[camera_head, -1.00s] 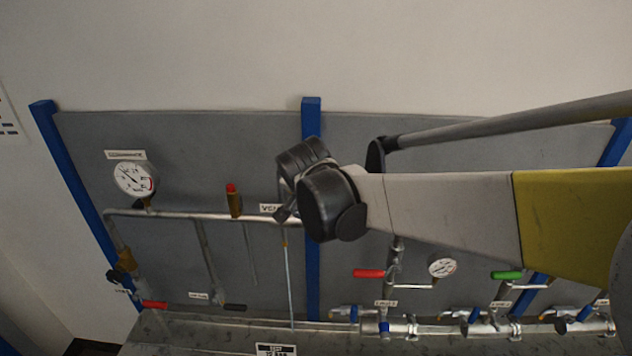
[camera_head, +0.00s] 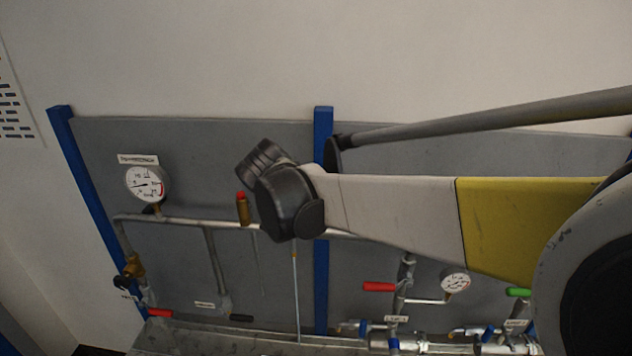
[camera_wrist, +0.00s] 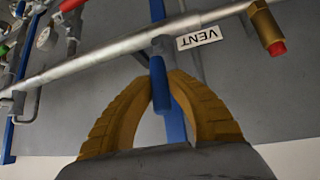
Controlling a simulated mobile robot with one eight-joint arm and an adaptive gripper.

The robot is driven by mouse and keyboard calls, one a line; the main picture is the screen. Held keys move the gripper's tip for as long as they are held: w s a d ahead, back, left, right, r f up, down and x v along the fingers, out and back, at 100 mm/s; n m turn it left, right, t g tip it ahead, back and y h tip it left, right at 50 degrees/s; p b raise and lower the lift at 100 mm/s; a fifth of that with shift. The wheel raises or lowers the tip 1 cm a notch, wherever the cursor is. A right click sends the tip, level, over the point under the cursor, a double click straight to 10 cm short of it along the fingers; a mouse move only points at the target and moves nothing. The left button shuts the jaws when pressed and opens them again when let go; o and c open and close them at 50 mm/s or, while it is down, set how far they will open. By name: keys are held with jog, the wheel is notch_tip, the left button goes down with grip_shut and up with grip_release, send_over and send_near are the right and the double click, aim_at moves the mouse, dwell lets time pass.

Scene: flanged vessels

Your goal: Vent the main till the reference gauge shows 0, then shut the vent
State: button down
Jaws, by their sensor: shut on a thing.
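In the wrist view my gripper (camera_wrist: 161,78) has its two yellow fingers closed around a blue lever handle (camera_wrist: 160,92) on the grey main pipe (camera_wrist: 110,55). The VENT label (camera_wrist: 199,38) is right beside that lever. In the head view my wrist (camera_head: 285,200) hides the lever, the fingers and the label. The labelled round gauge (camera_head: 147,184) at the upper left of the panel has a white face. Its needle points roughly left; the numbers are too small to read, so I cannot tell its value.
A brass fitting with a red cap (camera_head: 242,208) stands on the pipe left of my wrist; it also shows in the wrist view (camera_wrist: 265,28). A red handle (camera_head: 378,287), a smaller gauge (camera_head: 454,281) and a green handle (camera_head: 518,292) are lower right. A blue post (camera_head: 323,280) runs behind my arm.

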jog(key=shift+f, duration=0.1)
jog(key=c, duration=1.3)
grip_release()
jog(key=shift+a, duration=0.1)
jog(key=v, duration=1.2)
